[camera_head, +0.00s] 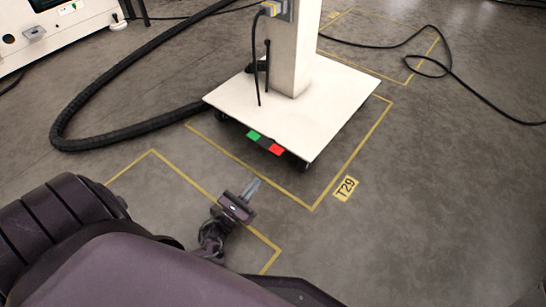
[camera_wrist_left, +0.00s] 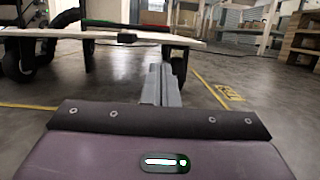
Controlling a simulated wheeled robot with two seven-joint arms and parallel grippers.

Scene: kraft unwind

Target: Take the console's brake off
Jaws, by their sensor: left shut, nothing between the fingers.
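The console has a white base plate (camera_head: 330,105) on dark casters, with a white column (camera_head: 293,50) rising from it. At its front edge are a green pedal (camera_head: 254,135) and a red pedal (camera_head: 277,149), side by side. My right gripper is out of view.
Yellow floor lines surround the console, with a T29 label (camera_head: 345,188) at right. A thick black hose (camera_head: 85,105) curves along the left. A thin black cable (camera_head: 470,85) lies at right. A white machine (camera_head: 60,30) stands back left.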

